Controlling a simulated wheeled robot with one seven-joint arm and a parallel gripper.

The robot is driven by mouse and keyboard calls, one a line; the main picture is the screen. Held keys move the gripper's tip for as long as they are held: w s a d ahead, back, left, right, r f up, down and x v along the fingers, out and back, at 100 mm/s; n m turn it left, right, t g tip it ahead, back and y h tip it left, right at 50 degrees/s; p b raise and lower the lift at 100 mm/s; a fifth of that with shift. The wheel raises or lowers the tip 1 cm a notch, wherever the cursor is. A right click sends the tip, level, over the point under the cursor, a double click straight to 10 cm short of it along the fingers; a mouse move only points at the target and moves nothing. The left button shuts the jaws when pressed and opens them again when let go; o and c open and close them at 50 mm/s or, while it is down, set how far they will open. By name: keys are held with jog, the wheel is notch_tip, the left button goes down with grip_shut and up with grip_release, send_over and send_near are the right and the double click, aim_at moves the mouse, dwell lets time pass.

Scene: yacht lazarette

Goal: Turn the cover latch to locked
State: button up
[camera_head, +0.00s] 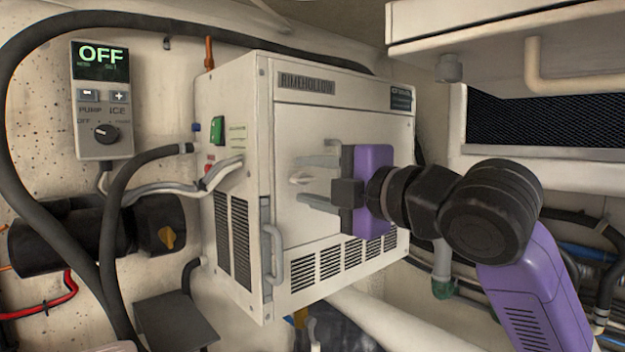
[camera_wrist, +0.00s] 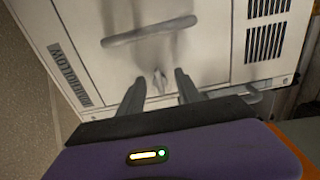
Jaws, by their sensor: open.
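The cover latch (camera_head: 301,179) is a small pale knob on the front panel of the white boxy unit (camera_head: 345,120). In the head view its handle looks roughly level. In the wrist view the latch (camera_wrist: 160,80) shows between and just beyond my fingertips. My gripper (camera_head: 308,181) is open, with one grey finger above the latch and one below it in the head view. The fingertips are close to the panel; I cannot tell whether they touch it or the latch. The purple gripper body (camera_wrist: 180,155) fills the bottom of the wrist view.
A grey bar handle (camera_head: 272,240) stands at the unit's front left edge. A control box reading OFF (camera_head: 103,100) hangs on the left wall. Black hoses (camera_head: 115,220) run left of the unit. A white shelf (camera_head: 500,20) overhangs at the upper right.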

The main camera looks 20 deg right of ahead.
grip_shut()
jog(key=shift+m, duration=0.3)
jog(key=m, duration=0.3)
jog(key=shift+m+p, duration=0.3)
jog(key=shift+p, duration=0.05)
jog(key=m+p, duration=0.1)
jog(key=m, duration=0.3)
jog(key=shift+m+p, duration=0.3)
jog(key=m+p, duration=0.3)
jog(key=m, duration=0.2)
jog(key=shift+a, duration=0.1)
jog(key=shift+f+m+p, duration=0.1)
jog(key=shift+m+p, duration=1.05)
jog(key=shift+m, duration=0.85)
